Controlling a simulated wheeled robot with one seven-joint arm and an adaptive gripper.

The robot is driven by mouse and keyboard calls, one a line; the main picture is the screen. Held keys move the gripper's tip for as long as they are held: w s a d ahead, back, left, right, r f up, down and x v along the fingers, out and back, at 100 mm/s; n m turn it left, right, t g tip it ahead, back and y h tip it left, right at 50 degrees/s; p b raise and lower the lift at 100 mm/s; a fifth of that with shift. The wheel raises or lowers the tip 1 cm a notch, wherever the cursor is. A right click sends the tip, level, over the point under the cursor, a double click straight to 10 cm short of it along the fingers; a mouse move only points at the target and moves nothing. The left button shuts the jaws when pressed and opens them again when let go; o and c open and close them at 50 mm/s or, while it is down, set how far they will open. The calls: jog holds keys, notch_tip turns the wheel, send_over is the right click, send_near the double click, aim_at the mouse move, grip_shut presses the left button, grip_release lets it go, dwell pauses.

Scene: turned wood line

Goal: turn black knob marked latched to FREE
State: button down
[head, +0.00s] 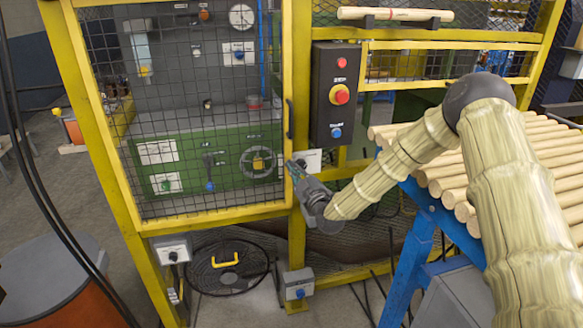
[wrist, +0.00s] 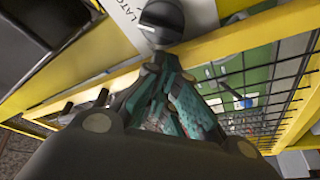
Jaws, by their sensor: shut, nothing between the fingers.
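The black knob (wrist: 161,20) shows at the top of the wrist view, round with a pale line across its face. It sits on a white plate (wrist: 122,18) on which the letters "LATC" can be read; the rest is hidden or out of frame. The plate also shows in the head view (head: 312,158) on the yellow frame post, its knob not clear there. My gripper (wrist: 167,60) is shut and empty, its fingertips just below the knob in the wrist view. I cannot tell if they touch it. In the head view my gripper (head: 291,168) points up-left beside the plate.
A mesh door (head: 200,120) in a yellow frame stands left of the plate. A black control box (head: 336,95) with red and blue buttons hangs above it. A blue stand (head: 420,215) with several wooden rods is on the right. Switch boxes (head: 298,283) sit lower down.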

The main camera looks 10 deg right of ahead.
jog(key=shift+d+f, duration=0.35)
jog(key=shift+f, duration=0.1)
